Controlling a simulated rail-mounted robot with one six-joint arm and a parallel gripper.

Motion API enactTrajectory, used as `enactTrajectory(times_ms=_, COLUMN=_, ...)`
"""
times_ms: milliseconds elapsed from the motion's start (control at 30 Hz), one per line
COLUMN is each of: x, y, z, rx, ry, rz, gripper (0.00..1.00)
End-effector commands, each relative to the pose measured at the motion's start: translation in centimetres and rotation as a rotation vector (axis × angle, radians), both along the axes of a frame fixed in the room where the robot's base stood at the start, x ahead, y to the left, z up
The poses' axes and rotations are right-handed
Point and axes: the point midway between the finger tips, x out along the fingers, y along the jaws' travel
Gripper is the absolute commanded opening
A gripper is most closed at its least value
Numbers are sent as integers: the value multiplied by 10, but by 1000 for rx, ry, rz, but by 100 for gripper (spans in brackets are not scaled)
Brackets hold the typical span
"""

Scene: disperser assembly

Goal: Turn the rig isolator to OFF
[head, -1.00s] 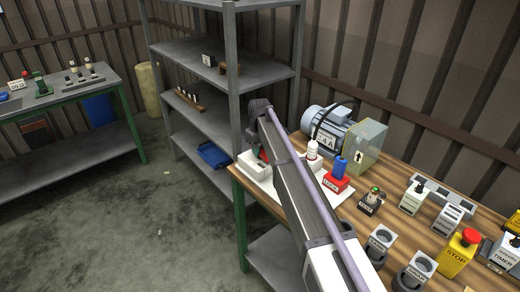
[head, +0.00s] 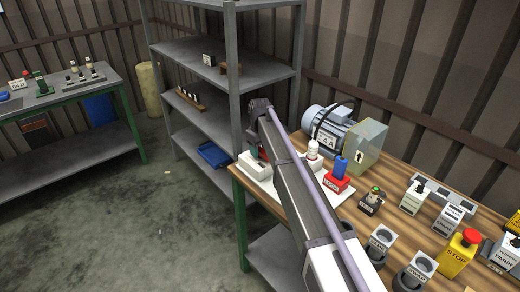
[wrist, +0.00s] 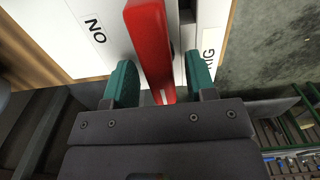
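The rig isolator is a white box (head: 256,172) at the left end of the wooden bench, partly hidden by my arm in the head view. In the wrist view its red handle (wrist: 152,50) stands out from the white face (wrist: 98,58). A label beside the handle reads "NO" in this view, apparently "ON" upside down; a partly covered label ends in "IG". My gripper (wrist: 160,84) has its two green fingers on either side of the handle. Small gaps show beside the handle, so the fingers look open around it, not clamped.
To the right on the bench stand a red block with a blue top (head: 337,177), a grey motor (head: 328,128), a grey box with an arrow (head: 362,145) and a yellow stop button box (head: 459,254). Grey shelving (head: 233,90) rises just behind the isolator.

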Motion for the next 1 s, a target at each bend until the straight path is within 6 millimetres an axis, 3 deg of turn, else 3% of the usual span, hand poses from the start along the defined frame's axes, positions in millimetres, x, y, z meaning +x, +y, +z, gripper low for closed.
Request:
enactTrajectory(times_ms=333, x=0, y=0, z=9, rx=0, ry=0, rz=-1, gripper=53)
enactTrajectory(times_ms=467, x=0, y=0, z=33, rx=0, ry=0, rz=-1, gripper=53)
enactTrajectory(times_ms=733, x=0, y=0, z=99, rx=0, ry=0, rz=-1, gripper=53)
enactTrajectory(times_ms=833, x=0, y=0, z=110, rx=0, ry=0, rz=0, gripper=53)
enactTrajectory(times_ms=1000, x=0, y=0, z=109, rx=0, ry=0, rz=0, gripper=53)
